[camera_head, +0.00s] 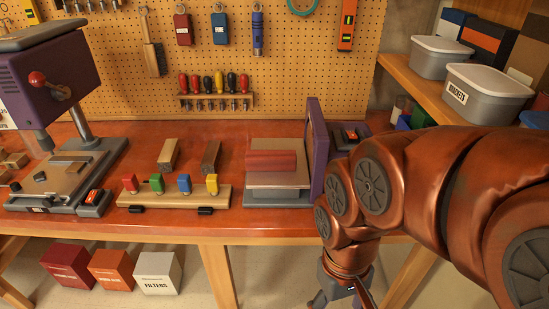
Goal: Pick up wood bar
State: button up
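Two short wood bars lie on the red-brown bench top behind a rack of coloured clamps: a lighter one (168,154) and a darker brown one (210,157). A reddish bar (270,163) lies on a grey plate to their right; I cannot tell whether it is wood. My gripper (342,298) hangs low in front of the bench edge, right of all these bars and apart from them. Its fingertips run out at the bottom of the picture, so its opening is unclear. Nothing is seen held in it.
The wooden clamp rack (174,197) stands in front of the two bars. A purple upright panel (317,148) stands right of the reddish bar. A purple drill press (45,75) is at left. Boxes (158,272) sit under the bench. My arm hides the bench's right side.

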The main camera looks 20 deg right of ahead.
aim_at(255, 160)
jog(key=u, duration=1.35)
jog(key=i, duration=0.8)
jog(key=z, duration=0.65)
